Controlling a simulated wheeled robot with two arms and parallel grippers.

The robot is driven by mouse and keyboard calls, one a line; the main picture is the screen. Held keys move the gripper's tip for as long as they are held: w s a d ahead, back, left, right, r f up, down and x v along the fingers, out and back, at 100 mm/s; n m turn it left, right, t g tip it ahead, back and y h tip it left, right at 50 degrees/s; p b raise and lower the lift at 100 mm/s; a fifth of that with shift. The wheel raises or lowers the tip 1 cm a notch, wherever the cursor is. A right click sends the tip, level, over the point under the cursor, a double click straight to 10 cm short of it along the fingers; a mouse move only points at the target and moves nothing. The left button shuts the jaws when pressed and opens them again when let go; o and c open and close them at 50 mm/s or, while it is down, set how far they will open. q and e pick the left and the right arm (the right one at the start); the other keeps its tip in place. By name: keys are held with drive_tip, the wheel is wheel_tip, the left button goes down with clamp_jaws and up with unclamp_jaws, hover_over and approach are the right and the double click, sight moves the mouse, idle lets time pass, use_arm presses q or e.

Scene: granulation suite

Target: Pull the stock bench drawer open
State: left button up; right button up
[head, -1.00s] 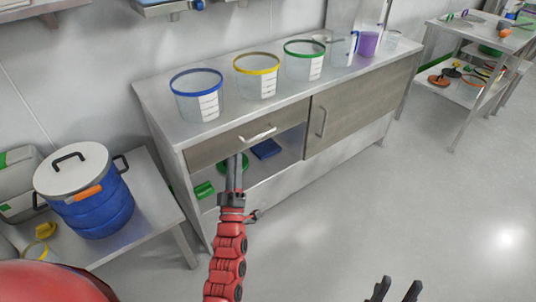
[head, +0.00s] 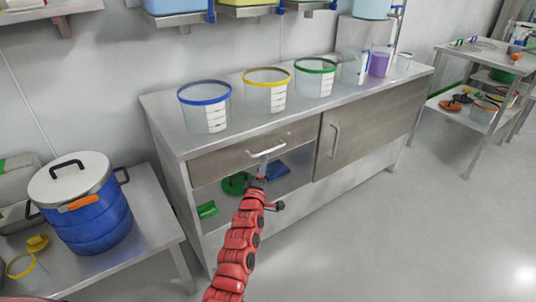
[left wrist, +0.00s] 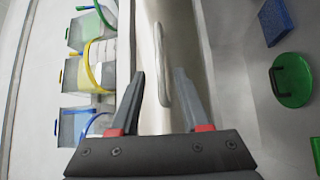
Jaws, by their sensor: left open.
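The stock bench (head: 165,115) is a steel bench with a drawer on its left side. The drawer front (head: 222,160) looks flush with the bench and carries a pale bar handle (head: 268,150). My left gripper (head: 263,168) is in front of the drawer, just below and at the handle. In the left wrist view my left gripper (left wrist: 160,76) is open, with the handle (left wrist: 160,50) showing between its two dark fingers. I cannot tell whether a finger touches it. My right gripper is out of view.
Clear tubs with blue (head: 205,115), yellow (head: 267,95) and green (head: 315,80) rims stand on the bench top. A sliding door (head: 370,125) is right of the drawer. A low table with a blue drum (head: 92,220) stands left. The floor in front is clear.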

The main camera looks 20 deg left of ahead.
sight(268, 151)
use_arm(q)
drive_tip(key=w+b, duration=0.1)
drive_tip(key=w, duration=0.1)
drive_tip(key=w+b, duration=0.4)
drive_tip(key=shift+a+r, duration=0.1)
drive_tip(key=shift+a, duration=0.3)
drive_tip(key=shift+w+r+b, duration=0.4)
drive_tip(key=shift+w+b, duration=0.25)
drive_tip(key=shift+b, duration=0.1)
clamp_jaws()
idle(0.4)
